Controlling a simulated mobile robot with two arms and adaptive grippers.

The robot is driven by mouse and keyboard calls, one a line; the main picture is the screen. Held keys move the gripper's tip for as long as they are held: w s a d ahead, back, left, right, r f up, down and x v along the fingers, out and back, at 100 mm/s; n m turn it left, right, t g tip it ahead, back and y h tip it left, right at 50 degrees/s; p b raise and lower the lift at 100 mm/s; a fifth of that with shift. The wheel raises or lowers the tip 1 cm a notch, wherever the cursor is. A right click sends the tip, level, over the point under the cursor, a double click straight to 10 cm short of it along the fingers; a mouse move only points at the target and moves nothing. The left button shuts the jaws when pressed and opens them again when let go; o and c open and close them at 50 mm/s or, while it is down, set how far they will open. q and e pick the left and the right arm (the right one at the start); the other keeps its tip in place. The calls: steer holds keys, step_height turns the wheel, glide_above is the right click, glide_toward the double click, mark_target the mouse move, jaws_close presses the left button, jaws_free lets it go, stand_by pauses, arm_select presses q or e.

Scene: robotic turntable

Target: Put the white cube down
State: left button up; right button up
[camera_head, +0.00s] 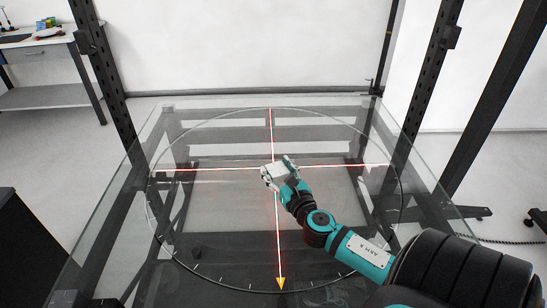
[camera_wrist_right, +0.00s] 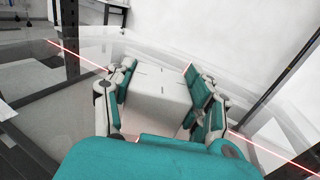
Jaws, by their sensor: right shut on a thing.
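The white cube (camera_wrist_right: 158,95) is between the fingers of my right gripper (camera_wrist_right: 165,92), which is shut on it. In the head view my right gripper (camera_head: 279,172) holds the cube (camera_head: 274,179) near the middle of the glass turntable (camera_head: 225,225), close to where the red lines cross. The fingers cover parts of the cube's sides. I cannot tell whether the cube touches the glass or is a little above it. My left gripper is not in view.
Dark upright posts (camera_head: 110,80) stand at the turntable's far left and right. A yellow arrow tip (camera_head: 281,284) marks the near end of one red line. A side table (camera_head: 45,95) with small objects stands at far left. The glass around the cube is clear.

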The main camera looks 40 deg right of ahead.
steer(key=shift+w+d+f+b, duration=0.3)
steer(key=shift+w+d+f, duration=0.5)
steer(key=shift+w+d, duration=0.65)
steer(key=shift+w+d+f+b, duration=0.35)
steer(key=shift+w+d+f, duration=0.55)
steer(key=shift+w, duration=0.9)
steer(key=shift+w+d+f+b, duration=0.3)
steer(key=shift+w+d+f, duration=0.35)
steer(key=shift+w+d, duration=0.9)
steer(key=shift+a, duration=0.15)
steer(key=shift+f, duration=0.2)
steer(key=o, duration=1.3)
